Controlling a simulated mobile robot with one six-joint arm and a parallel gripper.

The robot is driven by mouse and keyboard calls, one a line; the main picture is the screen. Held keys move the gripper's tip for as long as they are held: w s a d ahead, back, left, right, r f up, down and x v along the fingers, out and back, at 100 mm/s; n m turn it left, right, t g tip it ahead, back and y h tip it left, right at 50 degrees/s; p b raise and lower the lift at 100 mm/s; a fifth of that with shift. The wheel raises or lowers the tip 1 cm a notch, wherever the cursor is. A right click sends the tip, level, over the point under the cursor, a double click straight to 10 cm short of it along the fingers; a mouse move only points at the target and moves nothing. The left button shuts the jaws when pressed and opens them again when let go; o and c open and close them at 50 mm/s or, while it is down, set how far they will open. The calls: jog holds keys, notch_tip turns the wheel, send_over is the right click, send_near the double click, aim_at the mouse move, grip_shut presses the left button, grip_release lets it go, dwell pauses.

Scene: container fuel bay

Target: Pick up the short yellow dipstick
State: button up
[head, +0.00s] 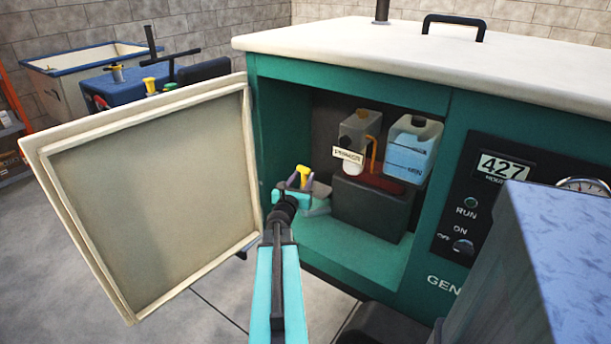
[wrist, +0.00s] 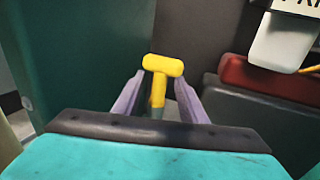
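The short yellow dipstick (head: 304,174) stands inside the open generator cabinet, towards its left side. It has a T-shaped yellow handle, which also shows in the wrist view (wrist: 162,66); its lower end is hidden behind my gripper. My gripper (head: 301,181) has one purple finger on each side of the yellow stem. In the wrist view my gripper (wrist: 159,88) is open, with gaps between the stem and both fingers.
The cream cabinet door (head: 155,190) stands open to the left. Right of the dipstick are a dark box (head: 372,207), a grey container (head: 355,128) and a clear jug of blue liquid (head: 410,150). A blue machine (head: 130,85) with another yellow handle (head: 150,86) stands behind the door.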

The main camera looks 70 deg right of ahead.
jog(key=shift+d+f+p, duration=0.15)
jog(key=shift+d+p, duration=0.25)
jog(key=shift+d, duration=2.2)
grip_shut()
